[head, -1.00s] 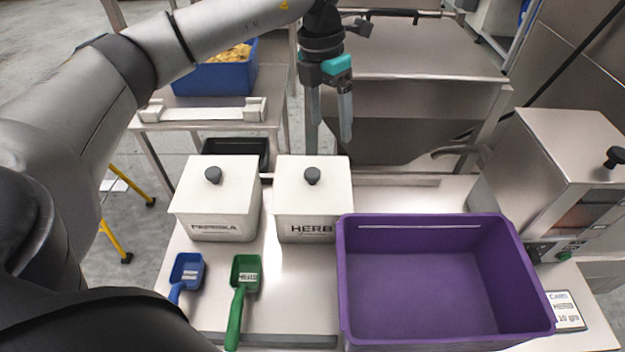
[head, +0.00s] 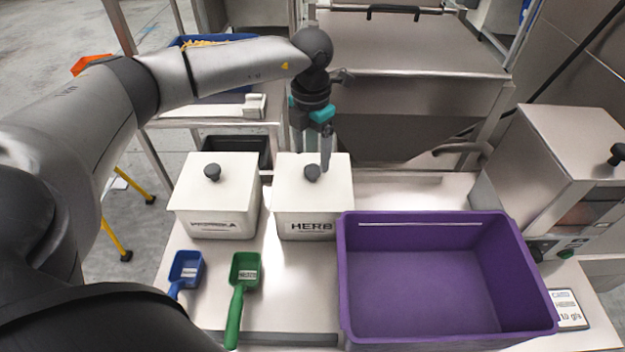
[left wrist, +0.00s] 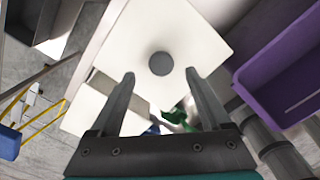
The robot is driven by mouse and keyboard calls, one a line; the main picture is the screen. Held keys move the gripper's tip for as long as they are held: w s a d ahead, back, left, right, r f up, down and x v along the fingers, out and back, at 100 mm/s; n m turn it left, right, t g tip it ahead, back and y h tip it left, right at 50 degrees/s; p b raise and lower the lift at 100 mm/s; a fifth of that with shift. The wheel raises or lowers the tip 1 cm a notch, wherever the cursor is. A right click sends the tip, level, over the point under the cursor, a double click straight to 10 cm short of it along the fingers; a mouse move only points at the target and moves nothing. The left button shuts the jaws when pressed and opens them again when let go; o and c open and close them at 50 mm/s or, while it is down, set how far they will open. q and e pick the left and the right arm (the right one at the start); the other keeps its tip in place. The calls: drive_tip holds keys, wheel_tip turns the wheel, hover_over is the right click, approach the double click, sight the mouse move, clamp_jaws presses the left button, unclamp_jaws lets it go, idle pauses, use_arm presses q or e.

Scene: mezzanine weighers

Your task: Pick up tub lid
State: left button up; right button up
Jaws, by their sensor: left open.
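Two white tubs with white lids and dark round knobs stand side by side on the table. The right tub (head: 305,228) reads HERB; its lid (head: 335,168) has a dark knob (head: 312,173). The left tub (head: 215,226) has a lid (head: 240,175) with its own knob (head: 212,172). My left gripper (head: 312,165) is open, fingers pointing down over the back part of the HERB lid. In the left wrist view the lid (left wrist: 185,35) and its knob (left wrist: 161,63) lie ahead between the open fingers (left wrist: 158,75), with nothing gripped. My right gripper is out of view.
A purple crate (head: 345,290) stands right of the HERB tub. A blue scoop (head: 186,268) and a green scoop (head: 243,272) lie in front of the tubs. A black tray (head: 262,150) sits behind them, and a steel machine (head: 560,165) stands at right.

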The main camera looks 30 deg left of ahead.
sight(313, 169)
use_arm(q)
wheel_tip(313, 169, down, 4)
drive_tip(key=shift+d+r, duration=0.1)
clamp_jaws()
idle(0.7)
